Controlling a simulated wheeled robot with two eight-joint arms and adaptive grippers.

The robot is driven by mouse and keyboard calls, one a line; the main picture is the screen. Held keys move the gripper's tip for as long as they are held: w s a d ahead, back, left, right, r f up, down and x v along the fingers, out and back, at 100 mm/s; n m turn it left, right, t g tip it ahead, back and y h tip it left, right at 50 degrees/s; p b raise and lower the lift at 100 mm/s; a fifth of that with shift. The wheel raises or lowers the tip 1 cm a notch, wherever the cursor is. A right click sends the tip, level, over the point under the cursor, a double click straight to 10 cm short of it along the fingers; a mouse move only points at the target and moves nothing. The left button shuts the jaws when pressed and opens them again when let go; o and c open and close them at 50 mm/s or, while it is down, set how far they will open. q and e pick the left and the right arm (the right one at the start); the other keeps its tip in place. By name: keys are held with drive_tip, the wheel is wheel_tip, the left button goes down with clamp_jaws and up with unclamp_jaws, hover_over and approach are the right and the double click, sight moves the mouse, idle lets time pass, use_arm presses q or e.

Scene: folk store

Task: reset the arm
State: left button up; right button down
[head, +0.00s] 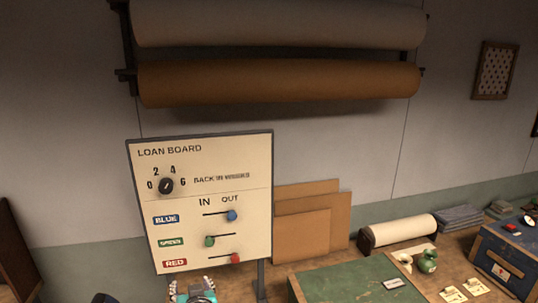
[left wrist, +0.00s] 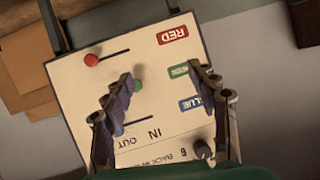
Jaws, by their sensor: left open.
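My left gripper (head: 193,290) shows at the bottom edge of the head view, just below the loan board (head: 205,150). In the left wrist view its two fingers (left wrist: 162,80) are spread apart with nothing between them, and the board (left wrist: 75,95) lies in front of them, upside down in that picture. On the board, the blue knob (head: 232,216) and the red knob (head: 235,258) are at the right, OUT side. The green knob (head: 210,241) is at the left, IN side. A black dial (head: 166,186) sits among the numbers. My right gripper is not in view.
Brown panels (head: 302,238) lean behind the board's right side. A green mat or case top (head: 350,280) and a blue box (head: 505,262) stand at the right, with a paper roll (head: 398,231) behind. Large rolls (head: 280,82) hang on the wall above.

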use_arm(q)
drive_tip(key=s+d+f+m+g+h+b, duration=0.2)
drive_tip(key=s+f+b, duration=0.5)
drive_tip(key=s+f, duration=0.8)
drive_tip(key=s+m+g+h, duration=0.1)
drive_tip(key=s+g+h, duration=0.1)
drive_tip(key=s+h, duration=0.1)
drive_tip(key=shift+s+d+f+g, duration=0.2)
drive_tip(key=shift+s+d+g, duration=0.1)
drive_tip(key=shift+s+d, duration=0.1)
